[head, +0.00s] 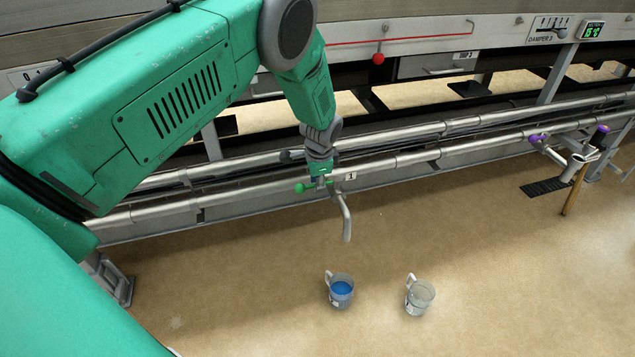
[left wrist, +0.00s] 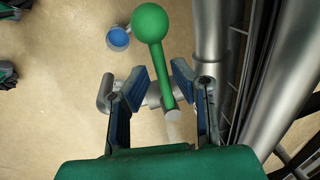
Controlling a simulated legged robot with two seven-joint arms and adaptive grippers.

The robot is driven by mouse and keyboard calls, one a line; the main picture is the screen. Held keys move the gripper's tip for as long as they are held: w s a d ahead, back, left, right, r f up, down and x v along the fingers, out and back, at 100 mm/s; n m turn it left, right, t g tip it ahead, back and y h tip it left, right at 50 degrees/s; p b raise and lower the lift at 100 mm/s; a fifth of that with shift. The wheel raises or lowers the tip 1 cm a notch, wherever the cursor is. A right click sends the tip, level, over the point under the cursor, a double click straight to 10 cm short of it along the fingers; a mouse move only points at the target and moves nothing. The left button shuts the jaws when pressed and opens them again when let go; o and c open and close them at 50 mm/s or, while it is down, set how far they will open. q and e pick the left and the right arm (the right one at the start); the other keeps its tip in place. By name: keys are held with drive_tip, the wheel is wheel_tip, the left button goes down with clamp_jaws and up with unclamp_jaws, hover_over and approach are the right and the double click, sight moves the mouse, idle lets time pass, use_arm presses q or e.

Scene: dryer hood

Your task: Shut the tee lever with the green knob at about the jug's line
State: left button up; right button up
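The tee lever has a green ball knob (head: 300,188), which is large in the left wrist view (left wrist: 150,22). Its green stem runs back between my fingers to the grey tee fitting. The tee's grey bent spout (head: 347,218) hangs from the lower pipe, beside a label "1". My left gripper (head: 320,174) is at the tee from above. In the left wrist view my left gripper (left wrist: 157,80) is open, with one finger each side of the stem. Contact cannot be told. A jug with blue liquid (head: 341,296) stands on the floor below. My right gripper is not in view.
A second jug (head: 419,298) with clear contents stands right of the blue one. Two steel pipes (head: 400,161) run along the machine behind. Another fitting with purple knobs (head: 537,139) is at the right. The front floor is mostly clear.

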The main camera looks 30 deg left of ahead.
use_arm(q)
drive_tip(key=shift+a, duration=0.25)
clamp_jaws()
drive_tip(key=shift+s+a+f, duration=0.1)
drive_tip(key=shift+a, duration=0.05)
drive_tip(key=d+n, duration=0.1)
drive_tip(key=n, duration=0.1)
drive_tip(key=s+d+n+g+p, duration=0.1)
drive_tip(key=d+n, duration=0.1)
drive_tip(key=n, duration=0.1)
drive_tip(key=shift+n+y+p, duration=0.3)
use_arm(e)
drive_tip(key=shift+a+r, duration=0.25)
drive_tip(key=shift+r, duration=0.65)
use_arm(q)
drive_tip(key=shift+o, duration=2.4)
unclamp_jaws()
